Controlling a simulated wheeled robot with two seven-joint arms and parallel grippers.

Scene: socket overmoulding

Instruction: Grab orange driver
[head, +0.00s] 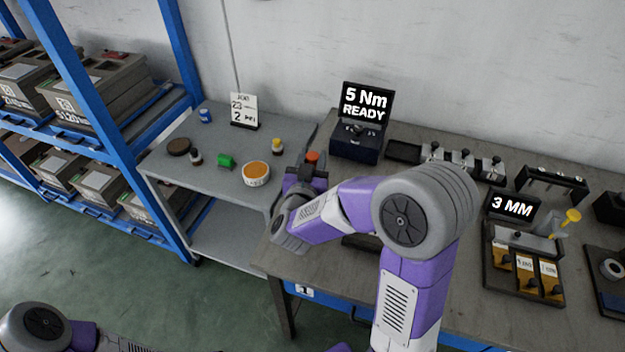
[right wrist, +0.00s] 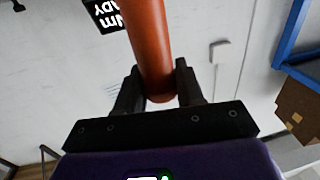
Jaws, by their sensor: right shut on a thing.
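The orange driver (right wrist: 151,45) stands out in the right wrist view as a smooth orange cylinder between the two dark fingers of my right gripper (right wrist: 155,88). The fingers are closed on it from both sides, and its far end runs out of the top of that view. In the head view only a small orange part of the driver (head: 312,157) shows at my right gripper (head: 304,170), above the left end of the workbench. My own wrist hides the rest. Part of my left arm shows at the lower left of the head view, but its gripper does not.
A display reading "5 Nm READY" (head: 366,104) stands just right of the gripper. Trays and a "3 MM" sign (head: 512,207) stand at the right.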

